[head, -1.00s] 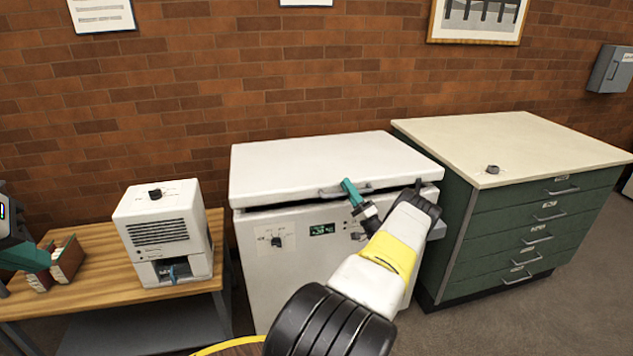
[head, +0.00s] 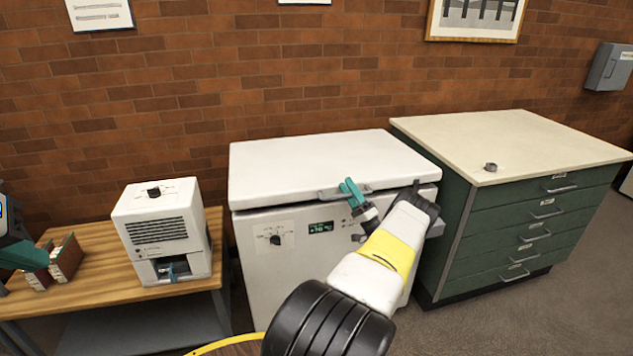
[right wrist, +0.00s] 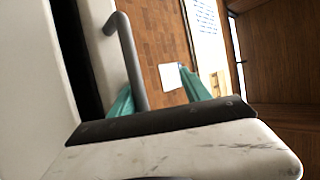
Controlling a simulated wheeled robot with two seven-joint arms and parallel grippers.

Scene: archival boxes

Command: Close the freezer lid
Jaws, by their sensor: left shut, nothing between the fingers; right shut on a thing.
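The white chest freezer (head: 300,265) stands against the brick wall. Its lid (head: 310,163) lies almost flat over the body, with a thin dark gap along the front edge. The lid handle (head: 330,194) is a grey bar at the front edge. My right gripper (head: 350,188) is at the handle. In the right wrist view the handle (right wrist: 124,45) runs down between its teal fingers (right wrist: 158,85), against the left one; the contact on the other finger is not clear. My left gripper (head: 28,256) is shut and empty at the left edge, partly cut off.
A wooden bench (head: 100,290) at left holds a white device (head: 163,225) and small red-brown boxes (head: 65,258) near my left gripper. A green drawer cabinet (head: 530,215) stands close to the freezer's right, with a small grey object (head: 490,167) on top. The lid top is clear.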

